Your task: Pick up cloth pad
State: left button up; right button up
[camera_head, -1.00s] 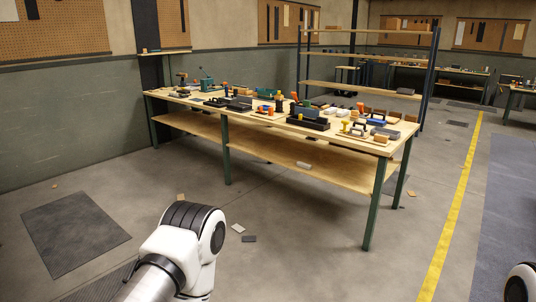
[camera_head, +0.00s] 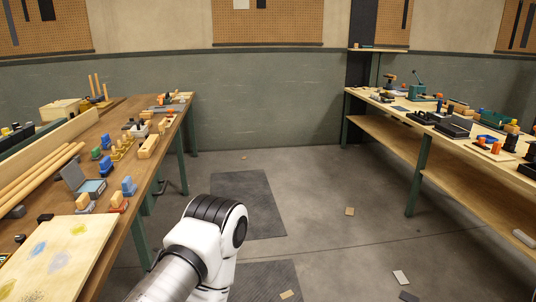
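I cannot pick out a cloth pad with certainty among the small items on the two benches. On the left bench (camera_head: 120,108), an open grey case (camera_head: 75,178) holds a flat teal pad (camera_head: 93,187); whether that is cloth I cannot tell. Only a white and black section of my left arm shows at the bottom middle, over the floor and apart from both benches. Its gripper is out of view, and so is my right gripper.
A paint-marked board (camera_head: 55,255) lies at the left bench's near end, with stamps and wooden blocks beyond. The right bench (camera_head: 365,94) carries many small tools. Between them, the floor is mostly free, with dark mats (camera_head: 245,205) and small scraps (camera_head: 400,277).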

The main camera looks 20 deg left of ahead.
aim_at(129, 189)
jog(key=i+j+u, duration=0.2)
jog(key=i+u, duration=0.25)
jog(key=i, duration=0.25)
jog(key=i+u, duration=0.45)
jog(key=i, duration=0.3)
jog(key=i+l+u, duration=0.15)
jog(key=i+u, duration=0.25)
jog(key=i+l+u, duration=0.25)
jog(key=u, duration=0.15)
jog(key=i+l+u, duration=0.6)
jog(key=l+u, duration=0.2)
